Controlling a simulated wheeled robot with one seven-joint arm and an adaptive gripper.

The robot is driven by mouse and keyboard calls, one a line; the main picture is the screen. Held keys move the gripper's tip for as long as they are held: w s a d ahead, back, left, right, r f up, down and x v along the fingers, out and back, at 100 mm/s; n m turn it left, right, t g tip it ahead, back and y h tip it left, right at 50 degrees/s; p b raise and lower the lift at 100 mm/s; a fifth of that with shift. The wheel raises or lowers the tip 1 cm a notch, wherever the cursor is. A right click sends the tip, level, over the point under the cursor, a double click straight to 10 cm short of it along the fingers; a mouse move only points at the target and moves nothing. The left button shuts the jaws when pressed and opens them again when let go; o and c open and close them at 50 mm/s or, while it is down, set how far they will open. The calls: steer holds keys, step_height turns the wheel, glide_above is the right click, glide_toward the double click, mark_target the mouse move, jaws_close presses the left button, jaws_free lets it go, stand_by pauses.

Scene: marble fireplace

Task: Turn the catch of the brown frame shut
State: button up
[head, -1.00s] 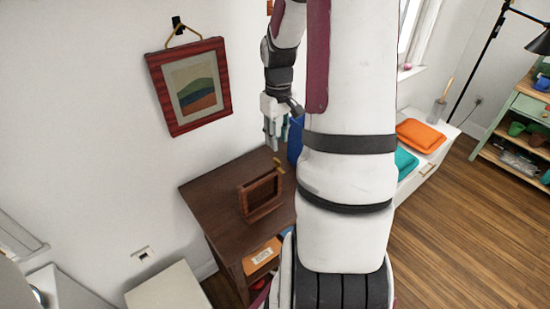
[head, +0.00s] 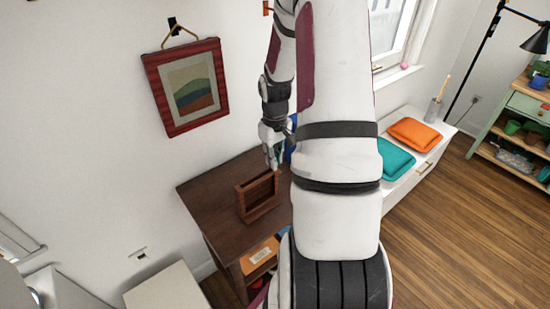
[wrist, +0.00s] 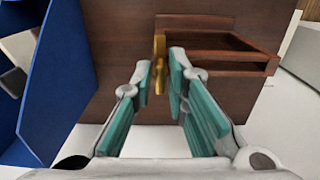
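The brown frame (head: 262,211) stands on the dark brown table; its wooden rails also show in the wrist view (wrist: 222,58). Its brass catch (wrist: 159,62) shows in the wrist view at the frame's left end, and in the head view my gripper hides it. My gripper (head: 271,165) points down at the frame's right upper corner. In the wrist view my gripper (wrist: 160,78) has its teal-padded fingers apart, one on each side of the catch. The right finger looks very close to it; I cannot tell whether it touches.
The dark brown table (head: 212,190) has bare room left of the frame. A blue object (wrist: 60,75) stands close on the left in the wrist view. A red-framed picture (head: 188,87) hangs on the wall. A white bench (head: 430,162) with cushions stands at right.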

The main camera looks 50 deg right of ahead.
steer(key=shift+m, duration=0.3)
jaws_close()
steer(key=m, duration=0.4)
steer(key=shift+w+a+b, duration=0.1)
steer(key=shift+b, duration=0.25)
steer(key=m+b, duration=0.1)
steer(key=m, duration=0.4)
steer(key=shift+w, duration=0.1)
steer(key=m+b, duration=0.2)
steer(key=m, duration=0.2)
steer(key=shift+w+a, duration=0.1)
steer(key=shift+m+b, duration=0.4)
steer(key=shift+m, duration=1.7)
steer(key=o, duration=0.6)
jaws_free()
steer(key=shift+c, duration=0.2)
